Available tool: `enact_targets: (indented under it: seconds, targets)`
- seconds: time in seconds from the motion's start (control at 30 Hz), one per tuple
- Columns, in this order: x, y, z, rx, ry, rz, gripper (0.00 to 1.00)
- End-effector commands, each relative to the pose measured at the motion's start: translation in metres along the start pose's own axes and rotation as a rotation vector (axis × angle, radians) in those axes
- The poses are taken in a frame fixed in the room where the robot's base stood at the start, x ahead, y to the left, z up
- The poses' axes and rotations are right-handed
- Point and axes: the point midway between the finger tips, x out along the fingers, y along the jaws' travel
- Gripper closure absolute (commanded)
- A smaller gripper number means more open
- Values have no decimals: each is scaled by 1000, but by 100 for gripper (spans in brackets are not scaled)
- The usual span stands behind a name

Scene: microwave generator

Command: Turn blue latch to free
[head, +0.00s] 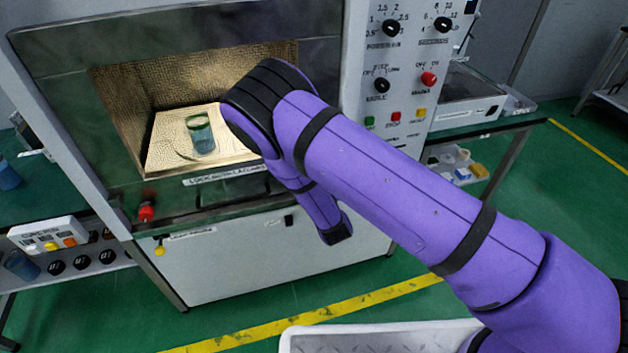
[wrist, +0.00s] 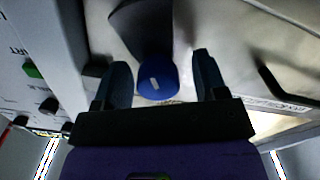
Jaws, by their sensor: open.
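The blue latch (wrist: 158,82) shows in the wrist view as a round blue knob with a short pale mark on its face. A dark grey flared part extends behind it, towards the top of the picture. My gripper (wrist: 161,76) is open, with one dark finger on each side of the blue knob. A gap shows between the knob and each finger, wider on the right. Whether the knob lies as deep as the fingertips is hard to tell. In the head view the blue latch is hidden behind my purple arm, and the fingers cannot be made out.
A control panel with knobs (head: 391,28) and coloured buttons stands right of the chamber. A red-capped fitting (head: 147,211) is at the lower left.

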Motion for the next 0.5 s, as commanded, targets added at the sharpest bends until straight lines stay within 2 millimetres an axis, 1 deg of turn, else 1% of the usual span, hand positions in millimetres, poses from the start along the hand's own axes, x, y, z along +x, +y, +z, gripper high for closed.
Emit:
enact_targets:
  seconds: [0.07, 0.17, 0.27, 0.5]
  targets:
    - [-2, 0, 0, 0, 0, 1, 34]
    - [-10, 0, 0, -1, -1, 0, 34]
    - [-26, 0, 0, -1, -3, 0, 34]
    - [-72, 0, 1, -1, -3, -1, 34]
